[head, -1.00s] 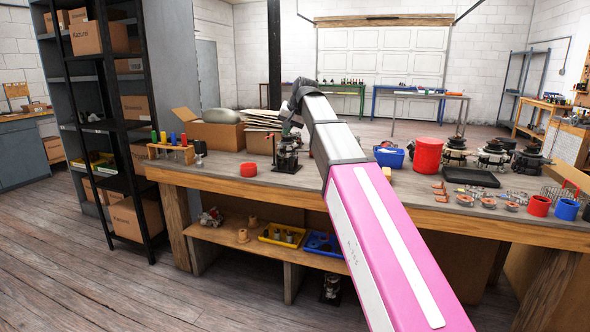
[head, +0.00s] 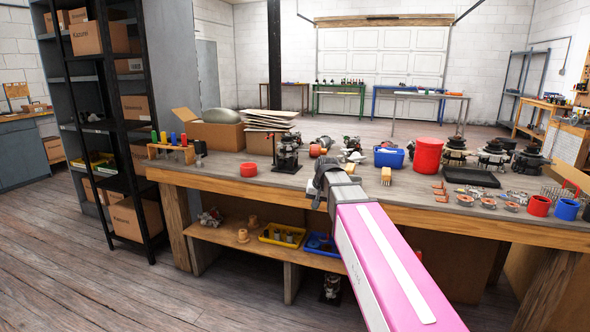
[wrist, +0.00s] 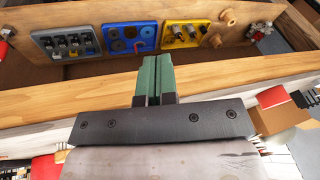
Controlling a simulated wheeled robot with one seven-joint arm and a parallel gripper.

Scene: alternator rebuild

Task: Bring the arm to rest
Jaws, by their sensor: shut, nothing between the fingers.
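My gripper (wrist: 153,80) shows in the wrist view with its two green fingers pressed together and nothing between them. It is in front of the wooden front edge of the workbench (wrist: 240,75), with the lower shelf beyond. The fingers are hidden behind the arm in that view.
Yellow (head: 269,239) and blue (head: 313,248) trays sit on the lower shelf. Open floor lies at the left.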

